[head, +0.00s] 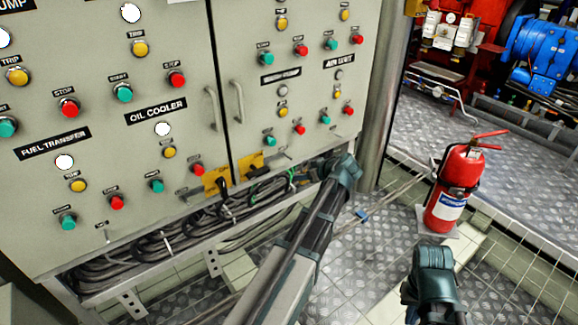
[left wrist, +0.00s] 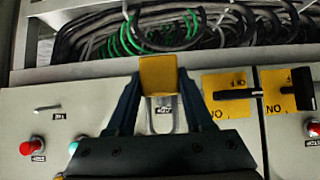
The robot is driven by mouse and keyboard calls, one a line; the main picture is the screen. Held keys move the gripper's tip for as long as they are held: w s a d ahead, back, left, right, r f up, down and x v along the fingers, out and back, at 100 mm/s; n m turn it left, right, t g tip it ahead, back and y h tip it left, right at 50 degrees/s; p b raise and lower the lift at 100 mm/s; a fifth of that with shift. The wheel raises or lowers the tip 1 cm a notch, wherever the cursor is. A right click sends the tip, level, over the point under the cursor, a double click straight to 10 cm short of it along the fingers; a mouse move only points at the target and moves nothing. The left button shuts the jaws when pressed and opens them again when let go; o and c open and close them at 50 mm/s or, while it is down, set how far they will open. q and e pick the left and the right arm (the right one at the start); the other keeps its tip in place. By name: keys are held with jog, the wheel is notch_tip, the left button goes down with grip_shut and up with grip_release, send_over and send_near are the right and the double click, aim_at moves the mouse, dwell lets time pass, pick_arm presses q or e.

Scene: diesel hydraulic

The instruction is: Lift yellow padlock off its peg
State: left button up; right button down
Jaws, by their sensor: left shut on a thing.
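The yellow padlock (left wrist: 158,75) shows in the left wrist view, with its grey shackle (left wrist: 161,120) lower in the picture, against the grey panel. My left gripper (left wrist: 160,88) is shut on the padlock body, one finger on each side. A small label shows through the shackle. I cannot tell whether the peg is still inside the shackle. In the head view my left wrist (head: 345,170) is at the cabinet's lower right edge; its fingers and the padlock are hidden or too small there. My right arm (head: 435,272) is at the lower right, its fingers not clear.
Two yellow plates (head: 215,181) with black rotary handles (left wrist: 237,94) sit beside the padlock. Another small peg (left wrist: 47,108) and buttons are on the panel. Cable bundles (head: 170,240) lie below the cabinet. A red fire extinguisher (head: 452,190) stands on the floor at right.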

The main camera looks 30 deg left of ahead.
pick_arm(q)
jog(key=shift+p+v, duration=0.75)
jog(key=shift+v, duration=1)
jog(key=shift+d+f, duration=0.15)
jog(key=shift+f, duration=0.05)
